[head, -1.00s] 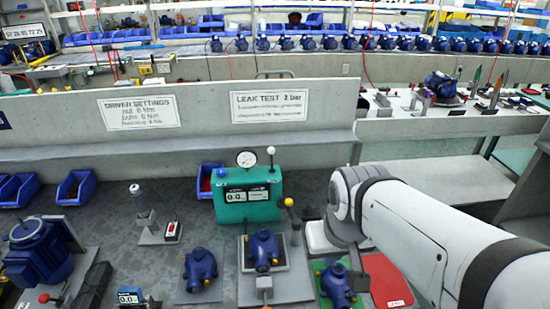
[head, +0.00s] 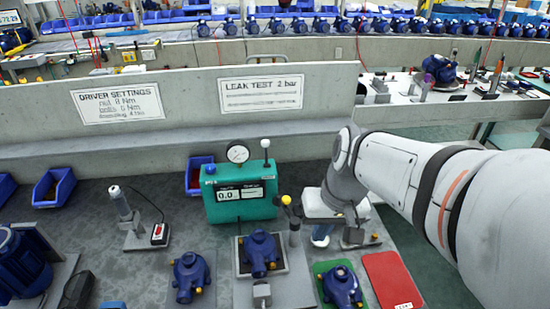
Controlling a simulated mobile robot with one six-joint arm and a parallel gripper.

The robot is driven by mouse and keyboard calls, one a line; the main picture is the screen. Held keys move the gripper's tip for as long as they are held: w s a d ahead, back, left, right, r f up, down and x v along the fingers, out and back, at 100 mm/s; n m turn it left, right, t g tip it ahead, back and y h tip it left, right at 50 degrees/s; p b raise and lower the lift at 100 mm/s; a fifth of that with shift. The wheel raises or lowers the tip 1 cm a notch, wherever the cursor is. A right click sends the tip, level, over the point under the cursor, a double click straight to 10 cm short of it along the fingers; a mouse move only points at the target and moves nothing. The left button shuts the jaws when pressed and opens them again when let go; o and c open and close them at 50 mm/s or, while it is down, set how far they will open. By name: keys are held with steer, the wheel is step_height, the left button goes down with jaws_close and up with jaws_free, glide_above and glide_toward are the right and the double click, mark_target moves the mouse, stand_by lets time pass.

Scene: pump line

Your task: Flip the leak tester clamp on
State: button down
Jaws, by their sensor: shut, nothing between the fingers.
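The leak tester (head: 240,209) is a teal box with a round gauge (head: 238,153), a display reading 0.0 and a white-knobbed lever (head: 265,150). In front of it a blue pump (head: 260,250) sits upright on a grey fixture plate (head: 299,285). The clamp stands at the right of this pump: a grey post (head: 294,235) with a yellow-ended handle (head: 286,201) raised at its top. My gripper (head: 356,224) is right of the clamp, apart from it, pointing down, and small in view. It is shut and empty. My arm hides part of the bench behind it.
Another blue pump (head: 341,287) stands on a green mat, beside a red mat (head: 392,279). A third pump (head: 190,275) is at the left. A grey stand (head: 361,239) is close below my gripper. A white-and-blue item (head: 321,235) lies between clamp and gripper.

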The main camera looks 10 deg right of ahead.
steer(key=w+f+g+y+b, duration=0.1)
steer(key=w+f+y+b, duration=0.25)
steer(key=w+f, duration=0.2)
steer(key=m+t+y+b, duration=0.2)
steer(key=t+y+b, duration=0.1)
steer(key=y+b, duration=0.4)
glide_toward(284, 206)
steer(key=s+r+h, duration=0.1)
steer(key=s+r, duration=0.1)
steer(key=s, duration=0.4)
steer(key=w+d+f+t+y+b, duration=0.2)
steer(key=w+d+t+b, duration=0.1)
steer(key=d, duration=0.4)
steer(key=shift+w+d+m+t, duration=0.3)
steer(key=shift+w+t, duration=0.4)
steer(key=shift+w, duration=0.35)
steer(key=shift+f, duration=0.15)
steer(key=s+a+b+x, duration=0.1)
steer(key=s+x, duration=0.1)
steer(key=x, duration=1.1)
steer(key=shift+s+a+f, duration=0.15)
steer(key=shift+s+f, duration=0.15)
steer(key=shift+s, duration=0.1)
steer(key=shift+a, duration=0.1)
